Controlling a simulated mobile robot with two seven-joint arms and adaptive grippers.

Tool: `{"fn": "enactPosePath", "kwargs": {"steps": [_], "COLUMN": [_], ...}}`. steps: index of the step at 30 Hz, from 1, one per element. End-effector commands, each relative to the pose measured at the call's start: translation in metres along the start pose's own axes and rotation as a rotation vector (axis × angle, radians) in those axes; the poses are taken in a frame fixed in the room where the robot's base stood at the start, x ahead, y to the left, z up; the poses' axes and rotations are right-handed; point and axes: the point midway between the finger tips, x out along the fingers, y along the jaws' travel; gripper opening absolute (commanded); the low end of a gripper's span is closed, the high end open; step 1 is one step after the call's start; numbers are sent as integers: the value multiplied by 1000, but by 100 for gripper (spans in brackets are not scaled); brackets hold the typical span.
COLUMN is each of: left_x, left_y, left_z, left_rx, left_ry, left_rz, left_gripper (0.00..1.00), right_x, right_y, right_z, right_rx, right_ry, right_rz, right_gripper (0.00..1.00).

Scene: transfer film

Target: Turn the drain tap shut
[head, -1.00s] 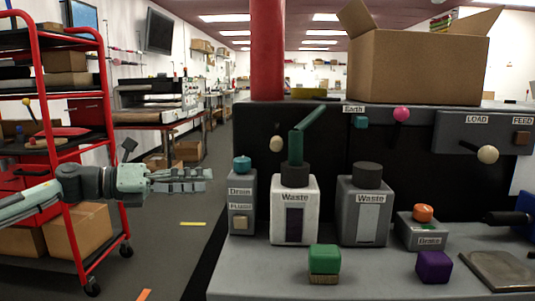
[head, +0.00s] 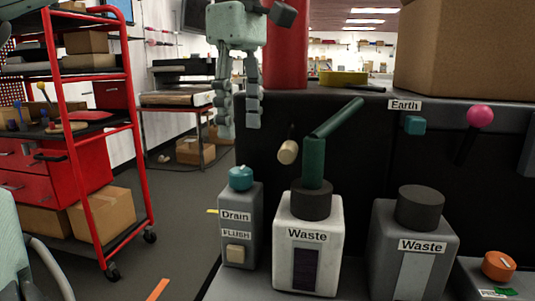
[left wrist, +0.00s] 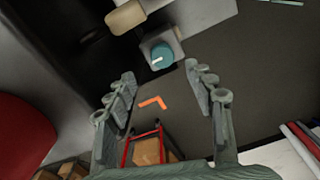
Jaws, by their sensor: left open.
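The drain tap is a teal round knob (head: 240,178) on top of a grey box (head: 255,208) labelled Drain, with a cream FLUSH button (head: 235,253) low on its front. My left gripper (head: 240,127) hangs above the knob, fingers pointing down, open and empty. In the left wrist view the knob (left wrist: 162,54) shows a white mark on its face. It lies beyond the open fingertips (left wrist: 160,72), apart from them. My right gripper is out of view.
A white Waste container (head: 320,285) with a green pipe (head: 314,160) stands right of the Drain box; a grey Waste container (head: 447,270) is farther right. A cream handle (head: 287,152) juts out near the knob. A red cart (head: 137,170) stands left across clear floor.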

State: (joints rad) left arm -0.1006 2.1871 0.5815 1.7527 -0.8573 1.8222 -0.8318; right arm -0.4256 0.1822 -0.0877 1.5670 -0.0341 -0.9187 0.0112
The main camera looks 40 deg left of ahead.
Motion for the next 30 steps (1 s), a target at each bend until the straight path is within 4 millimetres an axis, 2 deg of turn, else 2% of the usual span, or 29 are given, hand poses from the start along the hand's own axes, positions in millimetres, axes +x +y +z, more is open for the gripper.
{"fn": "enactPosePath", "kwargs": {"steps": [4,9,16,21,27,28,30], "left_x": [10,38,68,77,77,77,77], "left_y": [-1,-1,-1,-1,-1,-1,-1], "left_z": [-1,-1,-1,-1,-1,-1,-1], "left_rx": [3,3,2,0,0,0,0], "left_ry": [7,5,5,4,4,4,4], "left_rz": [-2,-3,-2,0,0,0,0], "left_gripper": [54,54,54,54,54,53,44], "right_x": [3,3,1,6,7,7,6], "right_y": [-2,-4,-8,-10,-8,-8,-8], "right_z": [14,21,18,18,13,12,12], "right_rx": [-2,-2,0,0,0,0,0], "right_ry": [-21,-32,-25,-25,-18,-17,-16], "right_rz": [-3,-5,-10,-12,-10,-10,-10], "right_gripper": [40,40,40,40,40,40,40]}}
